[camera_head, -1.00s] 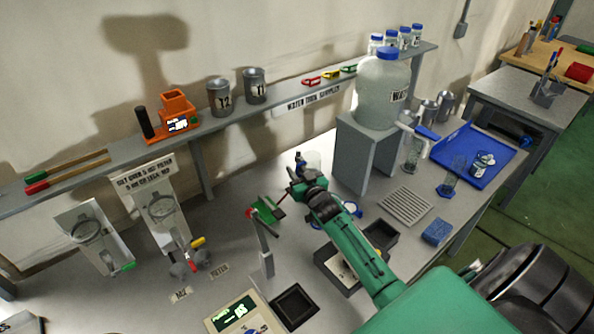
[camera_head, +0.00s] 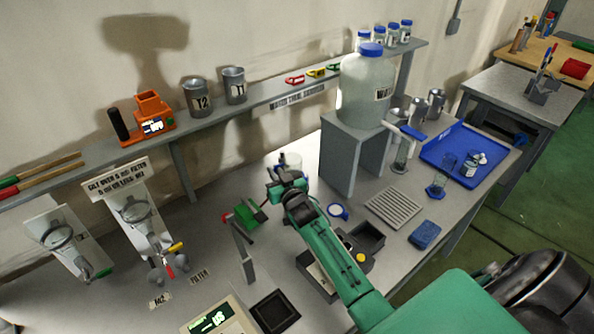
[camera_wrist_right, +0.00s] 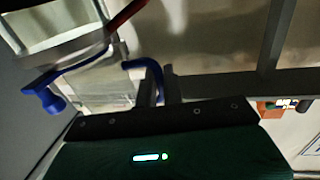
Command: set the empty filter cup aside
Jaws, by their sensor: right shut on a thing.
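My right gripper (camera_head: 283,176) is over the bench, left of the grey water-tank stand. It is shut on a pale, clear cup, which I take to be the filter cup (camera_head: 293,160); its upper part shows just behind the jaws in the head view. In the right wrist view a clear vessel with blue parts (camera_wrist_right: 85,75) shows beyond the gripper (camera_wrist_right: 152,88); a blue curved piece is at the jaws. I cannot tell whether the cup touches the bench or what is inside it. My left gripper is in neither view.
A green and red clamp (camera_head: 245,216) on a grey post stands left of my right arm. A dark open tray (camera_head: 368,240) is under the arm. The water tank (camera_head: 365,90) stands on its grey stand (camera_head: 347,160). A slotted drain plate (camera_head: 394,208) and blue tray (camera_head: 440,152) lie right.

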